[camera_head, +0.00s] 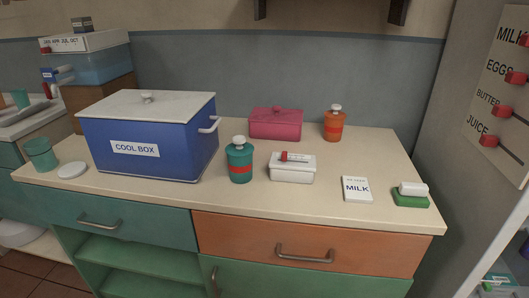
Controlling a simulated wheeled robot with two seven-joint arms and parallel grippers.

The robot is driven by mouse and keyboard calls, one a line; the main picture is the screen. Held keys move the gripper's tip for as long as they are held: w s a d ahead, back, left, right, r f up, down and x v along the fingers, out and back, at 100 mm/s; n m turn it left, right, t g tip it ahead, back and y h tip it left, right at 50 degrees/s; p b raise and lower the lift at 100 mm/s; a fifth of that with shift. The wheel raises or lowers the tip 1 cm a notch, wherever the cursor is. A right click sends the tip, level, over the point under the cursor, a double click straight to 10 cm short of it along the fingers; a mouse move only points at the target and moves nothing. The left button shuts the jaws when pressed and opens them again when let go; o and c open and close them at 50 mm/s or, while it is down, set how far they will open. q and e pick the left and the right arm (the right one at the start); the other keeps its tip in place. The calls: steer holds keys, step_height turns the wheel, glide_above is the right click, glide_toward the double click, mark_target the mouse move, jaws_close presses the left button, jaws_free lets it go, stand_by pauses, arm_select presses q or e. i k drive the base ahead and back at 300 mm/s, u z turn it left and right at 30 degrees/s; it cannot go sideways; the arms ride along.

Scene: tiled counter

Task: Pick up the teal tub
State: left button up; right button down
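An open teal tub (40,154) stands at the left end of the counter, left of the blue cool box (145,140). A round white lid (72,170) lies flat on the counter just right of the tub. A teal bottle (239,168) with an orange band and white cap stands right of the cool box. Another small teal cup (20,97) is farther back by the sink. Neither of my grippers shows in the head view.
Behind the counter's middle is a pink lidded dish (275,123), with an orange bottle (333,125). In front are a white box (292,168) with a red marker on top, a MILK card (356,189) and a green-based eraser (411,196). The front counter strip is clear.

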mark_target(240, 168)
steer(key=i, duration=0.4)
steer(key=k, duration=0.5)
steer(key=u, duration=1.6)
steer(key=i, duration=1.4)
steer(key=z, duration=0.9)
